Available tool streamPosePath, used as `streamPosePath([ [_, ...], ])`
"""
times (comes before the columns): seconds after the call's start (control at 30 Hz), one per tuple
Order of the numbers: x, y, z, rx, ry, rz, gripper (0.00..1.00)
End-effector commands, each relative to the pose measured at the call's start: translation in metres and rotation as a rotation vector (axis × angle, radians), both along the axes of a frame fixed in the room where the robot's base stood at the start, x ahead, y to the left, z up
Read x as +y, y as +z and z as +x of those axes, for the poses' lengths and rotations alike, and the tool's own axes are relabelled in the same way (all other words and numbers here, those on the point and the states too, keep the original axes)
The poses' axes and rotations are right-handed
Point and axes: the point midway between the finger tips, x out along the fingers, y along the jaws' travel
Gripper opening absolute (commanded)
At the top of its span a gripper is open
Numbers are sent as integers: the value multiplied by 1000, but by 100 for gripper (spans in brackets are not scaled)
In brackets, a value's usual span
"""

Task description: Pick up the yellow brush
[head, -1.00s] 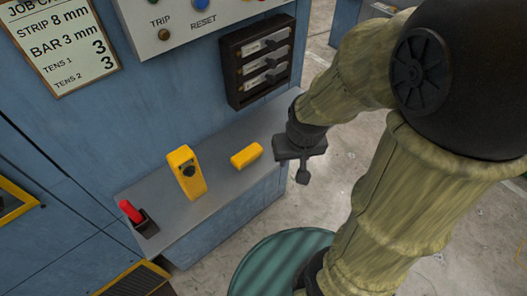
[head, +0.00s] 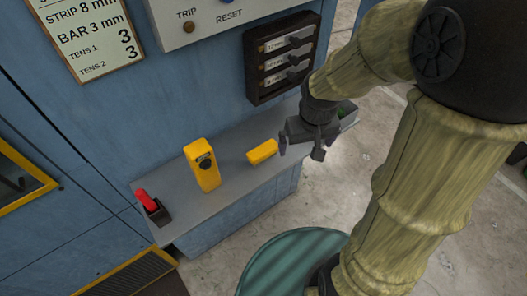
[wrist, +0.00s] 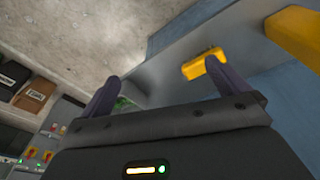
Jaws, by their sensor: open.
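A small yellow block (head: 262,152), which looks like the yellow brush, lies on the grey shelf (head: 228,180); I cannot make out bristles. My gripper (head: 300,149) is open and empty, just to the right of the block in the head view and apart from it. In the wrist view, the fingers (wrist: 162,74) are spread, and the yellow block (wrist: 198,66) shows beyond them, near the right fingertip, which partly overlaps it.
A taller yellow device (head: 202,168) with a dark knob stands left of the block. A red-handled switch (head: 147,201) is at the shelf's left end. A green item (head: 346,108) sits partly hidden behind my gripper. A rack (head: 284,60) hangs on the blue wall above.

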Motion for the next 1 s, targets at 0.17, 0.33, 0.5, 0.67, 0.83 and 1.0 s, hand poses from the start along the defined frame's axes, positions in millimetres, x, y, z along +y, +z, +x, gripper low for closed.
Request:
streamPosePath([
  [0.17, 54, 8, 50, 92, 225, -25, 100],
  [0.33, 95, 18, 81, 138, 367, -27, 100],
  [0.5, 108, 23, 91, 149, 410, -27, 100],
  [0.67, 108, 23, 91, 149, 411, -28, 100],
  [0.83, 108, 21, 90, 150, 411, -28, 100],
  [1.0, 108, 2, 89, 154, 412, -28, 100],
])
